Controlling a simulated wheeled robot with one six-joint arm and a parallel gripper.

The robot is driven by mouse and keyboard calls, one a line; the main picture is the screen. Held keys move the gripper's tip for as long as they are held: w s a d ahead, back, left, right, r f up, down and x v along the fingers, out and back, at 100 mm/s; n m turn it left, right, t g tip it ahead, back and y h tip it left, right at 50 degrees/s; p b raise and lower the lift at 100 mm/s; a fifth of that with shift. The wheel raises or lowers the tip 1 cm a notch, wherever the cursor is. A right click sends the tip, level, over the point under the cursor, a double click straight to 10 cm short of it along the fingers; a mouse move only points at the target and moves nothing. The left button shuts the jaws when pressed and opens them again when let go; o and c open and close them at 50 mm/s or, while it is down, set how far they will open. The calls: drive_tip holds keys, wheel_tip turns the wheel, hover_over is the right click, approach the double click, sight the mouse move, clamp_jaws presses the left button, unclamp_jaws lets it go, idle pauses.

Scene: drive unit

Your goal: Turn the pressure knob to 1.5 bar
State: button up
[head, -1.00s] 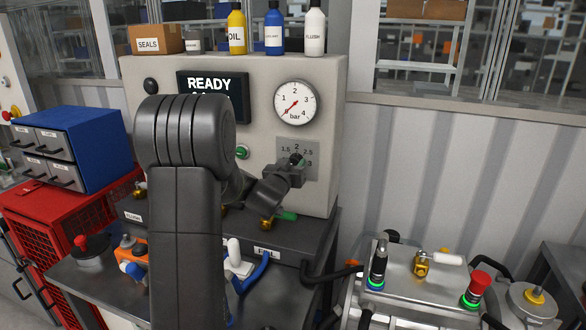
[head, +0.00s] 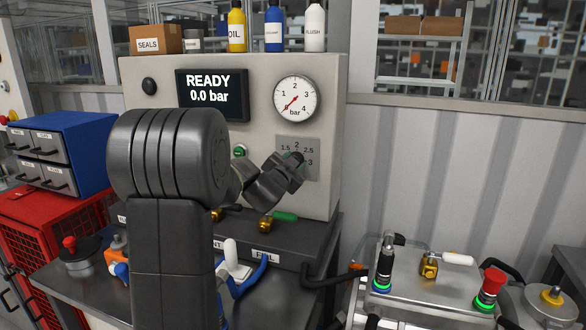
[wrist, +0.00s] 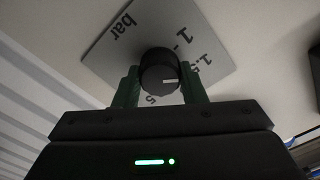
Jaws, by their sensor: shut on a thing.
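The pressure knob (wrist: 158,66) is a small black round knob with a white pointer line, on a grey scale plate (wrist: 108,55) marked in bar. My gripper (wrist: 160,82) is shut on the knob, one green finger on each side. In the wrist view the pointer line faces right, just below the 1.5 mark; a finger hides part of the scale there. In the head view my gripper (head: 294,162) covers most of the knob, and the plate (head: 312,146) shows behind it. The gauge (head: 295,100) needle points lower left, near 0. The display (head: 212,94) reads READY, 0.0 bar.
A green-handled brass valve (head: 268,222) sits below the plate. A green-lit button (head: 239,151) is left of my gripper. Bottles and a SEALS box (head: 155,40) stand on top of the unit. A bench with a red button (head: 493,279) is at right.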

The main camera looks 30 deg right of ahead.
drive_tip(key=shift+m, duration=0.3)
drive_tip(key=o, duration=1)
drive_tip(key=b+v, duration=0.1)
drive_tip(key=v, duration=1.3)
drive_tip(key=shift+b, duration=0.3)
drive_tip(key=shift+w, duration=0.1)
drive_tip(key=p+x, duration=0.1)
drive_tip(key=x, duration=1.3)
